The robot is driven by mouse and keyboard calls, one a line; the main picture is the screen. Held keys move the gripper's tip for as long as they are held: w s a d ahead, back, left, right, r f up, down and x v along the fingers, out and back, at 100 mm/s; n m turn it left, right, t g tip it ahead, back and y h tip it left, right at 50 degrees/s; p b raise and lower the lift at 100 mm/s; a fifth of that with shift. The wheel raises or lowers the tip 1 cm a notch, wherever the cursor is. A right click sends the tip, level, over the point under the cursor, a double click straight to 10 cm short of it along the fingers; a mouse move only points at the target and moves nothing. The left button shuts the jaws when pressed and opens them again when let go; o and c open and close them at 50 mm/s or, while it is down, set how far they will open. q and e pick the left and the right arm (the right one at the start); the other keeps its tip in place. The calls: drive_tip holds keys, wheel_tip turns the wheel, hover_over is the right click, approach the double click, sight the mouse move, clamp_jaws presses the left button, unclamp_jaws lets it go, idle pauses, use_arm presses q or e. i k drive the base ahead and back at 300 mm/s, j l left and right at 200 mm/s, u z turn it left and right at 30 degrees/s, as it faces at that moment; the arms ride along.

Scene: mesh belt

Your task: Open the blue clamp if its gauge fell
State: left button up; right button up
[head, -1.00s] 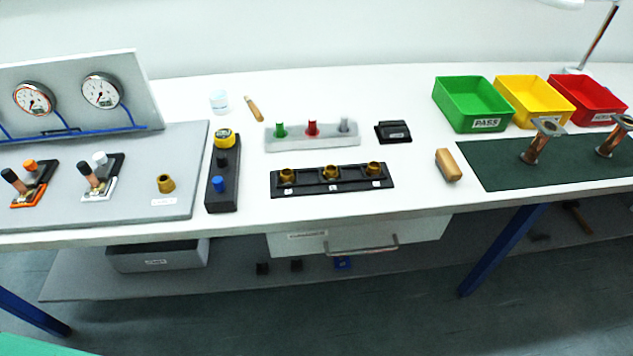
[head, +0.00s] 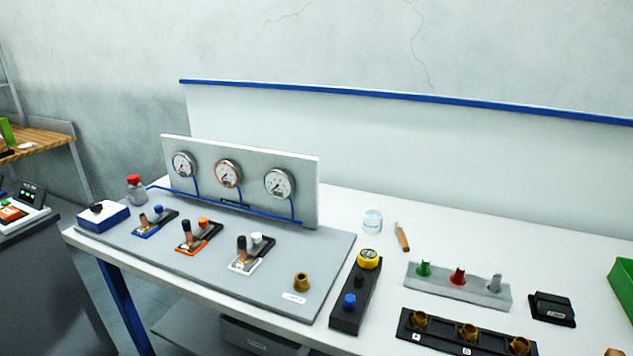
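The blue clamp (head: 153,222) is the leftmost of three clamps on the grey board (head: 325,262) in the head view; its lever position is too small to tell. The orange clamp (head: 199,236) and the white clamp (head: 250,253) are to its right. On the upright panel behind them are a left gauge (head: 183,164), a red-ringed middle gauge (head: 228,173) and a right gauge (head: 279,184). Blue tubing runs below them. The needles are too small to read surely. Neither of my grippers is in view.
A blue-and-white box (head: 103,216) and a red-capped bottle (head: 136,188) stand at the board's left. A black block with a yellow dial (head: 368,259) stands right of the board. A holder with coloured plugs (head: 458,285) is further right.

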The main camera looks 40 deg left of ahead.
sight(160, 215)
drive_tip(key=u, duration=2.1)
